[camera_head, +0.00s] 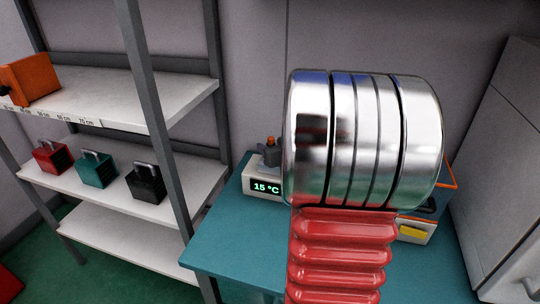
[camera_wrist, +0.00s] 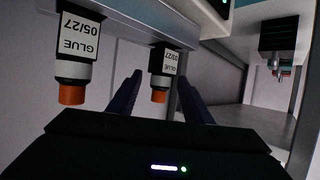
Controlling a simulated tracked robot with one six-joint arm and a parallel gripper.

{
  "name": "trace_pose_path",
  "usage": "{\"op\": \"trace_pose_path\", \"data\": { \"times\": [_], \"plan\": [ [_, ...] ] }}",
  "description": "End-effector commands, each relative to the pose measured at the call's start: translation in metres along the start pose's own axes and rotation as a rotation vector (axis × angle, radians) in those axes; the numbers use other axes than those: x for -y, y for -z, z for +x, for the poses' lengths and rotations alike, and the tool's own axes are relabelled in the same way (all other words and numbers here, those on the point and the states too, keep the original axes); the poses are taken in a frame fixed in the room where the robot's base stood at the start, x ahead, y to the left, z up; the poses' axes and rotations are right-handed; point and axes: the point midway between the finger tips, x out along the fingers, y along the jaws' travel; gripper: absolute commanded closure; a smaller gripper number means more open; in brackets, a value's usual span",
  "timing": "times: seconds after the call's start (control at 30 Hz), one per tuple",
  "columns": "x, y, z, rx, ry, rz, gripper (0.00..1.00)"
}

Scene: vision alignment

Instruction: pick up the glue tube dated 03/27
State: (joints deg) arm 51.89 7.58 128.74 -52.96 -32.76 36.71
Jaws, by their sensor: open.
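In the wrist view, which looks upside down, a glue tube (camera_wrist: 163,62) with a white label that seems to read 03/27 and an orange cap shows between the fingers of my gripper (camera_wrist: 160,80). The gripper is open, with one dark finger on each side of that tube in the picture; I cannot tell how far the tube is from the fingertips. A second glue tube (camera_wrist: 76,45), labelled 05/27 and also orange-capped, is larger in view at the left, outside the fingers.
In the head view, a teal table (camera_head: 225,245) bears a display box (camera_head: 264,187) reading 15 °C. A metal shelf (camera_head: 185,95) at left holds red (camera_head: 52,157), teal (camera_head: 97,170) and black (camera_head: 146,184) boxes, with an orange one (camera_head: 30,78) above. My arm blocks the middle.

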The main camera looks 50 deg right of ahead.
Motion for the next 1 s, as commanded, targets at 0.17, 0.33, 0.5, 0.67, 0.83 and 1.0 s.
{"op": "trace_pose_path", "data": {
  "times": [0.17,0.33,0.5,0.67,0.83,1.0],
  "plan": [
    [0.0004,-0.0001,0.0095,0.0,0.001,0.0,0.55],
    [0.0002,0.0001,0.0095,0.0,0.0,0.0,0.55],
    [0.0002,0.0001,0.0094,0.0,0.0,0.0,0.55],
    [0.0002,0.0001,0.0093,0.0,0.0,0.0,0.55],
    [0.0003,0.0001,0.0093,0.0,0.0,0.0,0.64],
    [0.0004,0.0001,0.0093,0.0,0.0,0.0,0.76]
  ]
}}
